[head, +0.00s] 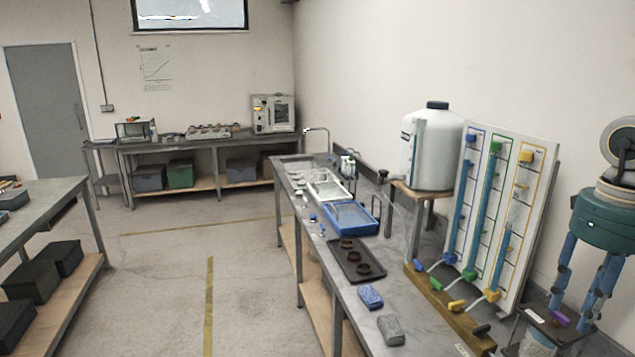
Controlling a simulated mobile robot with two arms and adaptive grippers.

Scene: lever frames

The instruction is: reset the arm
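My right gripper (572,308) hangs at the right edge, with a teal wrist and blue jointed fingers pointing down. Its fingers are apart with nothing visible between them. It is to the right of the white panel (516,200), which carries blue, green and yellow columns. It appears above or in front of a small dark stand with a purple piece (560,318); the depth gap is unclear. My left gripper is not in view.
A wooden base (433,294) with coloured levers lies before the panel. The bench holds a white tank (433,148), a blue tray (350,218), a dark tray (357,262), a blue sponge (370,297) and a grey block (391,330). The floor (190,265) at left is clear.

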